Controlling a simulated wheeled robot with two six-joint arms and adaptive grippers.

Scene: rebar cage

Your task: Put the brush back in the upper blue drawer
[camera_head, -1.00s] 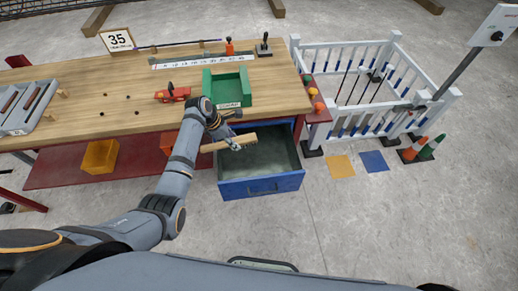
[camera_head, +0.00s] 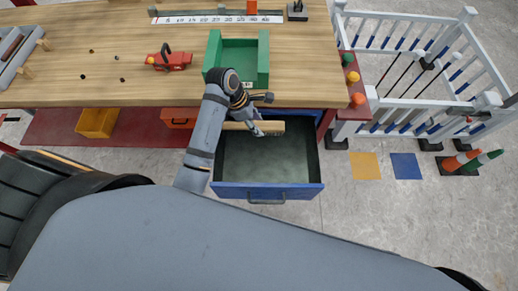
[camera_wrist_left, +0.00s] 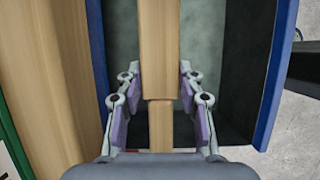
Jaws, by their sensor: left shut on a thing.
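The brush (camera_head: 275,126) has a pale wooden body and lies crosswise over the back part of the open blue drawer (camera_head: 300,191). My left gripper (camera_head: 257,129) is shut on the brush from above. In the left wrist view the brush (camera_wrist_left: 159,50) runs between the two fingers (camera_wrist_left: 157,92), with the drawer's dark floor below and its blue wall (camera_wrist_left: 280,70) to the right. The brush looks raised above the drawer floor; the exact height cannot be told. The drawer is pulled out under the workbench and looks empty. My right gripper is out of view.
The wooden workbench top (camera_head: 120,75) overhangs the drawer's back. A green tray (camera_head: 262,62) and a red tool (camera_head: 168,61) stand on it. A white fence (camera_head: 400,103) and cones (camera_head: 458,160) are at right.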

